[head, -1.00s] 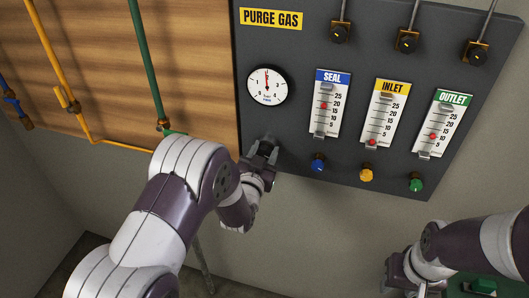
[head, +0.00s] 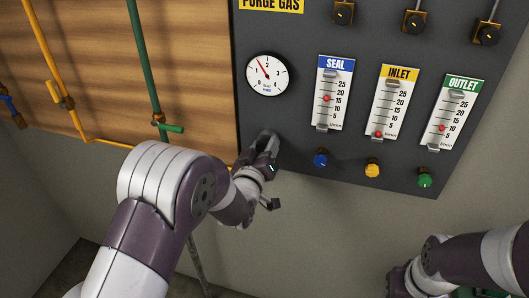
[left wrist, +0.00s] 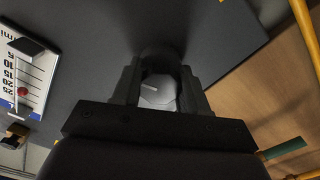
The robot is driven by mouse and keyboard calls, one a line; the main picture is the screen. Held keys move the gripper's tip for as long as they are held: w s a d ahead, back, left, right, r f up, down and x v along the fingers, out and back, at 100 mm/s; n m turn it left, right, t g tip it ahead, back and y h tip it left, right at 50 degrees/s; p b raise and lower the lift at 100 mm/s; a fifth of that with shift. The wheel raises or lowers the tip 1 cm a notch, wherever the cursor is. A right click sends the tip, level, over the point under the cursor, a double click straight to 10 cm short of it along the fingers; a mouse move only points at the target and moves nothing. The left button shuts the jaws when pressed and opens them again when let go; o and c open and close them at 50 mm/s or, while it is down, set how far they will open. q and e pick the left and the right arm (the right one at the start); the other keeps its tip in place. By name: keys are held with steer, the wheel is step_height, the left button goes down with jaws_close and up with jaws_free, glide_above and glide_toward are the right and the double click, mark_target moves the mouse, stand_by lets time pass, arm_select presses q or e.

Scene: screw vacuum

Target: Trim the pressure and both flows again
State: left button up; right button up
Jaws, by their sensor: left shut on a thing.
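The round pressure gauge (head: 267,76) has its needle between 1 and 2. My left gripper (head: 266,141) is at the panel below it, shut on a grey knob (left wrist: 157,95) with a white mark, seen between the fingers in the left wrist view. My right gripper (head: 399,283) is partly cut off.
The dark panel (head: 300,35) carries brass fittings with pointers (head: 414,22) along the top. Yellow (head: 52,55) and green (head: 143,60) pipes run over the wooden board at left. The grey wall below the panel is clear.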

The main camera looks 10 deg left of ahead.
arm_select(q)
steer(key=shift+f+n+b, duration=0.1)
steer(key=shift+n+b, duration=0.2)
steer(key=shift+n, duration=0.2)
steer(key=o, duration=1.1)
steer(key=shift+c, duration=0.2)
steer(key=shift+s, duration=0.1)
steer(key=s+b, duration=0.1)
steer(key=s, duration=1.1)
steer(key=shift+s+a, duration=0.2)
steer(key=shift+s, duration=0.15)
